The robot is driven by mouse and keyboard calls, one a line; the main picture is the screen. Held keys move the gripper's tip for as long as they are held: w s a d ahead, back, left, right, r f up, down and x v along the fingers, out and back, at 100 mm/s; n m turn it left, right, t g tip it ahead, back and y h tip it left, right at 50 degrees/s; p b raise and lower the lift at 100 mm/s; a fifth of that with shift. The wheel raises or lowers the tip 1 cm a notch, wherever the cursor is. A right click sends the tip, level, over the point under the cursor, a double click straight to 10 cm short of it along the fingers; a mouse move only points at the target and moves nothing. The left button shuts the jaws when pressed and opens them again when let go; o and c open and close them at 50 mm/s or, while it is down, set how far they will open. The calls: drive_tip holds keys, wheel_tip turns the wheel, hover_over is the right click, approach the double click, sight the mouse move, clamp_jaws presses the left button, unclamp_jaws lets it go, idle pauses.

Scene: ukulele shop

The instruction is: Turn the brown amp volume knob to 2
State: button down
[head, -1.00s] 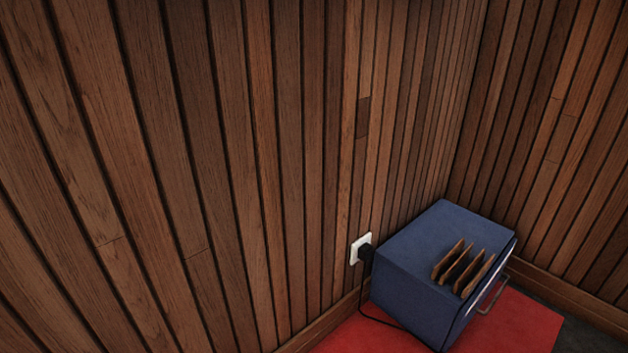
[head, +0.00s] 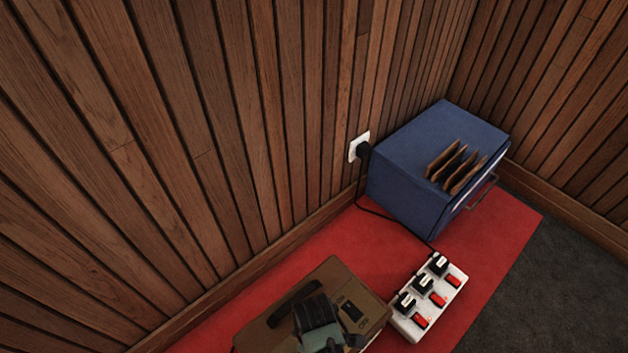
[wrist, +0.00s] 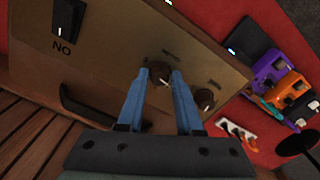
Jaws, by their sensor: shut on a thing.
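The brown amp (head: 345,278) stands at the bottom of the head view, partly hidden by my arm. In the wrist view its panel (wrist: 110,62) fills the upper left. My gripper (wrist: 160,78) has blue fingers, one on either side of a dark brown knob (wrist: 159,72) with a white pointer line, and is shut on it. A second brown knob (wrist: 204,99) with a pale mark sits to the right, just beside the right finger. A dark switch (wrist: 68,18) with upside-down lettering is at the upper left. Knob scale numbers are not readable.
A white power strip (head: 403,326) with black plugs and red switches lies right of the amp. A blue box (head: 410,150) stands behind, near the wall socket (head: 358,146). The wrist view shows purple (wrist: 262,68) and orange pedals (wrist: 284,90) on red carpet.

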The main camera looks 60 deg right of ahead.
drive_tip(key=m+p, duration=0.5)
drive_tip(key=m, duration=0.1)
drive_tip(key=shift+r+m, duration=0.15)
drive_tip(key=shift+m, duration=0.15)
drive_tip(key=m+p, duration=0.2)
drive_tip(key=m, duration=0.3)
drive_tip(key=shift+m, duration=0.3)
drive_tip(key=shift+p, duration=0.3)
drive_tip(key=c, duration=0.6)
unclamp_jaws()
wheel_tip(320, 180, up, 13)
drive_tip(key=p, duration=0.7)
drive_tip(key=shift+f+p, duration=0.2)
drive_tip(key=shift+p, duration=0.1)
